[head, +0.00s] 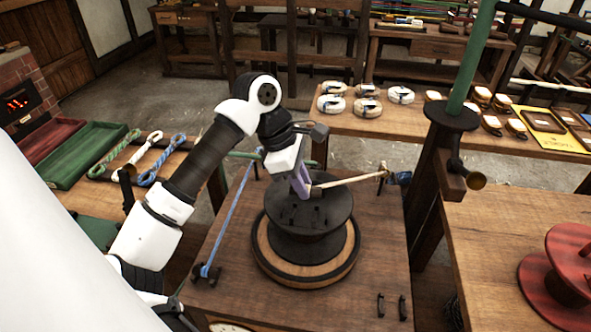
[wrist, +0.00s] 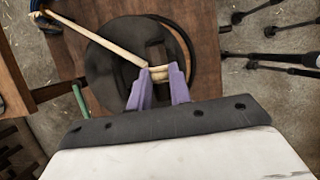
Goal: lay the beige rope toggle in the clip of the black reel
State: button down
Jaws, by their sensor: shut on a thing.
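My gripper (head: 303,194) is over the top of the black reel (head: 338,207), with its purple fingers pointing down. It is shut on the beige rope toggle (wrist: 160,74), which shows between the fingertips in the wrist view. A beige rope (head: 350,180) runs fairly straight from the toggle to a small post at the right; it also shows in the wrist view (wrist: 100,38). Small dark upright parts, perhaps the clip (head: 318,214), stand on the reel's top just below the fingers. I cannot tell whether the toggle touches them. The reel shows in the wrist view (wrist: 110,75).
The reel stands on a round wooden turntable (head: 350,262) on a wooden table (head: 378,265). A blue rope (head: 229,217) runs along the table's left side. A green post (head: 471,60) stands at the right. A red reel (head: 575,245) is on another table at the right.

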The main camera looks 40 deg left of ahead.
jog(key=shift+f, duration=1.45)
notch_tip(320, 180, down, 3)
jog(key=b, duration=0.4)
jog(key=shift+f, duration=0.2)
jog(key=shift+f+b, duration=0.35)
jog(key=shift+b, duration=0.5)
jog(key=c, duration=1.2)
grip_release()
jog(key=shift+r, duration=0.15)
jog(key=shift+r+p, duration=1.1)
jog(key=shift+r, duration=2.3)
jog(key=b+v, duration=0.1)
jog(key=v, duration=1.3)
jog(key=shift+b, duration=0.3)
